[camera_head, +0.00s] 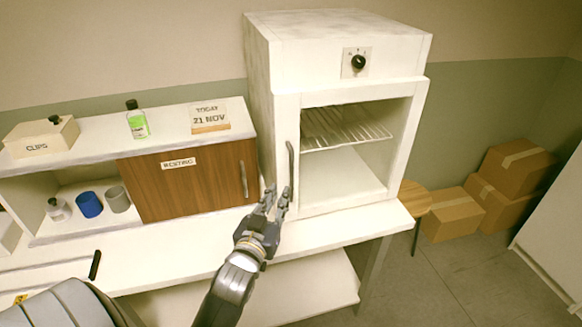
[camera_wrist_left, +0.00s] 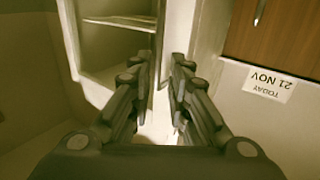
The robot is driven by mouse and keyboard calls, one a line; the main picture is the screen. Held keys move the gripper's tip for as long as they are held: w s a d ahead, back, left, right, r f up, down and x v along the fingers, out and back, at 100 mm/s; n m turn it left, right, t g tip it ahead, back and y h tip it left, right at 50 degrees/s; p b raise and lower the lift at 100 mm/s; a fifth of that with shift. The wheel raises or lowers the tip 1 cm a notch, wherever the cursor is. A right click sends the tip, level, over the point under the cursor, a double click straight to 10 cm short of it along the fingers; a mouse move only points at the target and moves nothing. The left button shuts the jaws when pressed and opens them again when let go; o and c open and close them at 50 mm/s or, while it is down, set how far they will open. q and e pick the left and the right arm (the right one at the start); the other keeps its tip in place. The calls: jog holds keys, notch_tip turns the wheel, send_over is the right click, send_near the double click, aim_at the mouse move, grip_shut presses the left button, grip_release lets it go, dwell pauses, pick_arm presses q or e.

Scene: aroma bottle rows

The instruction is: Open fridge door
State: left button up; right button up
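The white fridge (camera_head: 345,40) stands on the bench, with a black dial on its upper front. Its door (camera_head: 287,130) looks shut; a wire shelf shows inside through its large window or opening. The grey vertical handle (camera_head: 290,165) is on the left side of the door. My left gripper (camera_head: 276,197) is just below and left of the handle's lower end, fingers pointing up towards it. In the left wrist view the fingers (camera_wrist_left: 162,65) are apart with a gap between them. The handle (camera_wrist_left: 163,40) shows beyond the fingertips; contact cannot be told. My right gripper is out of view.
A low cabinet with a brown sliding panel (camera_head: 190,185) stands left of the fridge. A green bottle (camera_head: 138,124), a date sign (camera_head: 210,117) and a clips box (camera_head: 40,137) are on top. Cardboard boxes (camera_head: 515,167) and a stool (camera_head: 415,198) are at the right.

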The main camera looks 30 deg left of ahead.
aim_at(291, 174)
pick_arm(q)
jog(key=p+x, duration=0.2)
jog(key=x, duration=0.7)
jog(key=shift+w+r, duration=0.15)
jog(key=shift+w, duration=0.05)
jog(key=shift+p+x, duration=0.3)
jog(key=shift+x, duration=0.5)
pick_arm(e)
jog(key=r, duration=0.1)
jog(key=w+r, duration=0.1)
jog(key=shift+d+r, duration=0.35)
pick_arm(q)
grip_shut()
